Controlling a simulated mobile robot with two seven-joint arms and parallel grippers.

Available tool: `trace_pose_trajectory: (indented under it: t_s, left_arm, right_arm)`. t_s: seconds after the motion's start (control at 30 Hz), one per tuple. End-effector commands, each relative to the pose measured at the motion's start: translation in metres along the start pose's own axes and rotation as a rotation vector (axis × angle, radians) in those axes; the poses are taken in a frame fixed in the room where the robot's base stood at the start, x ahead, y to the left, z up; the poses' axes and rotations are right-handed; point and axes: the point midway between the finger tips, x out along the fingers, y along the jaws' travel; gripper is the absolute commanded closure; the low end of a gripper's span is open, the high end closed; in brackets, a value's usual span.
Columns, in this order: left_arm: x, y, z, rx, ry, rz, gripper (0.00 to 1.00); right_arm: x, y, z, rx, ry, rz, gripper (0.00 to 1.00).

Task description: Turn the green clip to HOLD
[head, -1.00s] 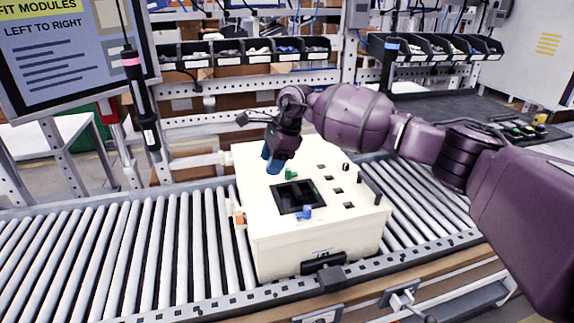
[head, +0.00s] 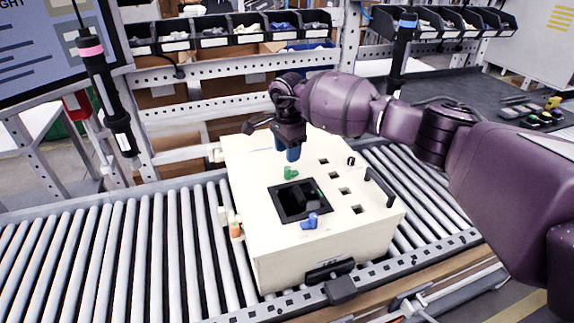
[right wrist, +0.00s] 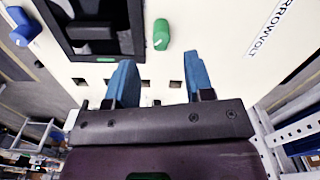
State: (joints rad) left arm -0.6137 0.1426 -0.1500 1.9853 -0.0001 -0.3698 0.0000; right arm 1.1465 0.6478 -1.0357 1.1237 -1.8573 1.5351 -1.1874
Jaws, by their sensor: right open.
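The green clip (head: 290,173) sits on top of the cream box (head: 250,201), just behind the dark square opening (head: 285,212). In the right wrist view the green clip (right wrist: 161,34) stands near the opening's edge, ahead of my fingertips. My right gripper (head: 289,153) points down over the box, just behind the clip. Its two blue fingers (right wrist: 158,72) are apart with nothing between them; the clip lies beyond the gap. A blue clip (head: 311,220) sits at the opening's front edge. My left gripper is not in these views.
The box stands on a roller conveyor (head: 120,245). A black handle (head: 378,187) rises at the box's right side, and an orange part (head: 236,230) is on its left. Hanging tools (head: 104,85) are at left. Parts bins (head: 215,38) line the back.

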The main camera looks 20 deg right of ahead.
Motion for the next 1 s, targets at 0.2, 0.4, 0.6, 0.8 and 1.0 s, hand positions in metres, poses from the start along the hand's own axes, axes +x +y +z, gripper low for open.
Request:
trace_pose_trajectory:
  t_s: [0.2, 0.4, 0.6, 0.8, 1.0]
  left_arm:
    - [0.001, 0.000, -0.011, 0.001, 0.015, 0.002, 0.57]
    - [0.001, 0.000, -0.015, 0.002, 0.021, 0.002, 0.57]
    - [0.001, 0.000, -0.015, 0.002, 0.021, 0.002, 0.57]
    - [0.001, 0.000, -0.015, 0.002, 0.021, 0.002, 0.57]
    - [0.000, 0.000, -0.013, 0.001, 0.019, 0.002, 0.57]
  right_arm:
    - [0.036, 0.001, 0.001, 0.000, -0.002, 0.003, 0.52]
    - [0.055, 0.000, 0.001, -0.001, -0.001, 0.001, 0.52]
    - [0.061, 0.000, 0.001, -0.001, -0.001, 0.000, 0.52]
    - [0.061, 0.000, 0.001, -0.001, -0.001, 0.000, 0.52]
    - [0.060, 0.000, 0.001, -0.001, -0.001, 0.000, 0.82]
